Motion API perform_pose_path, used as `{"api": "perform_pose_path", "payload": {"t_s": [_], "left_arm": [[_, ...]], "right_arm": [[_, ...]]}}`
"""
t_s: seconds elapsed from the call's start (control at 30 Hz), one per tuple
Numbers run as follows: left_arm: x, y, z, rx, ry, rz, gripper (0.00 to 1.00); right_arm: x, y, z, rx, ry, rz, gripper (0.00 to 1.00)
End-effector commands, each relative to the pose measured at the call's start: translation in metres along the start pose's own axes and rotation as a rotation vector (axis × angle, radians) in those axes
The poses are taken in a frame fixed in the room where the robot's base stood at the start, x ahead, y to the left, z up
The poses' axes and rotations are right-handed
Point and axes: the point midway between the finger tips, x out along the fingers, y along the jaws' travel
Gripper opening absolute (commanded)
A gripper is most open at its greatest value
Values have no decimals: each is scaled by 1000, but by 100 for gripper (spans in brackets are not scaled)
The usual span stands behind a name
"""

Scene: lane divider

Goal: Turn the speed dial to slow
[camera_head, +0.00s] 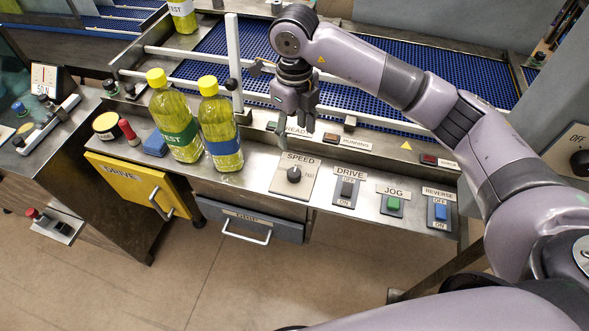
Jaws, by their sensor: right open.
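The speed dial (294,174) is a dark round knob on a light plate labelled SPEED, on the metal control ledge near the middle of the camera_head view. Part of the lettering on its plate is too small to read, and I cannot tell exactly where the knob points. My right gripper (294,121) hangs above and behind the dial, fingers downward. It is open and empty, and looks apart from the dial. My left gripper is not in view.
Two yellow bottles (222,131) stand left of the dial. DRIVE (347,188), JOG (393,204) and REVERSE (440,212) switches line the ledge to its right. A white guide post (234,60) and rails over the blue conveyor (355,66) stand behind.

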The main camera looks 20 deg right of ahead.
Motion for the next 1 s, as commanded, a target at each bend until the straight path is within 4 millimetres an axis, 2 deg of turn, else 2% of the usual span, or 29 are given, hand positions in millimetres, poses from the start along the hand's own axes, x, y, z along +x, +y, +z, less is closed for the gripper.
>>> {"api": "perform_pose_path", "payload": {"t_s": [0.2,0.6,0.8,1.0], "left_arm": [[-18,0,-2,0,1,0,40],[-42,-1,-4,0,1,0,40],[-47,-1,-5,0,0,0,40],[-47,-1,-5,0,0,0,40]], "right_arm": [[43,1,-2,-1,6,4,51],[126,2,-2,-2,3,5,51],[149,2,0,-2,0,5,51],[156,2,0,-3,-1,4,51]]}}
